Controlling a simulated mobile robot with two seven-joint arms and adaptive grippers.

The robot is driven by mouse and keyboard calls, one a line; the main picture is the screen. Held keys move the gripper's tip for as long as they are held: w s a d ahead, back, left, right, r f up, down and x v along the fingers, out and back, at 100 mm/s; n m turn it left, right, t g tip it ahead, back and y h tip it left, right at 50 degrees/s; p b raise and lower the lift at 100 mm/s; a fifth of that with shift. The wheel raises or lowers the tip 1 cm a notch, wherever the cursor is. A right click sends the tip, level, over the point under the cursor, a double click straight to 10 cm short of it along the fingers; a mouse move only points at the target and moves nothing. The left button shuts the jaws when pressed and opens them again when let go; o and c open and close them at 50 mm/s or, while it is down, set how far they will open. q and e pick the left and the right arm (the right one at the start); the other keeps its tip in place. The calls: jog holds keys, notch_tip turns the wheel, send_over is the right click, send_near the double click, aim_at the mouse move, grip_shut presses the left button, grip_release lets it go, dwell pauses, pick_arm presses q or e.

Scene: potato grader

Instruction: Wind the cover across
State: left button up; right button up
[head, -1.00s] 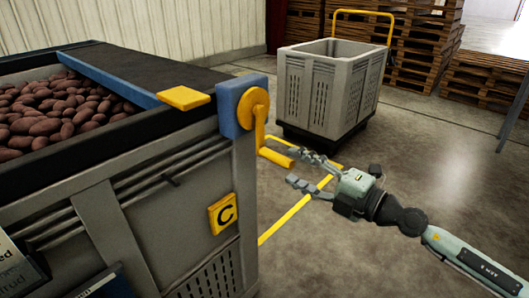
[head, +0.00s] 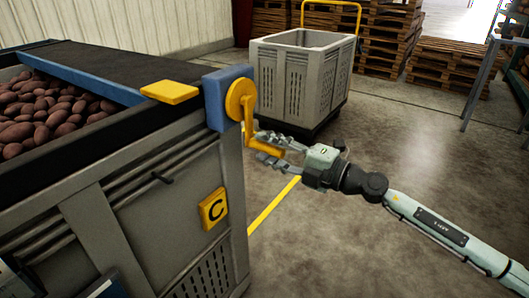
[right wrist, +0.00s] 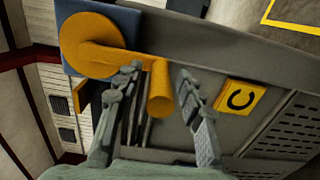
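The dark cover (head: 130,68) lies over the far part of the crate, with a blue bar (head: 85,78) along its edge. The yellow crank (head: 240,100) sits on a blue block (head: 214,100) at the crate's corner, its arm hanging down to a grip (head: 265,150). My right gripper (head: 272,146) is at the grip, one finger on each side. In the right wrist view the grip (right wrist: 160,92) stands between the open fingers (right wrist: 160,70), close to the left finger and with a gap to the right one. My left gripper is not in view.
Potatoes (head: 45,112) fill the uncovered part of the grey crate (head: 150,215), marked with a yellow C plate (head: 213,209). A yellow block (head: 170,92) sits on its rim. A grey bin (head: 300,80) stands behind, with pallets (head: 385,35) beyond.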

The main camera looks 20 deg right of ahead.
grip_shut()
jog(key=w+d+r+p, duration=0.4)
jog(key=w+d+r, duration=0.2)
jog(key=r, duration=0.4)
jog(key=shift+d+r, duration=0.15)
jog(key=shift+d, duration=0.7)
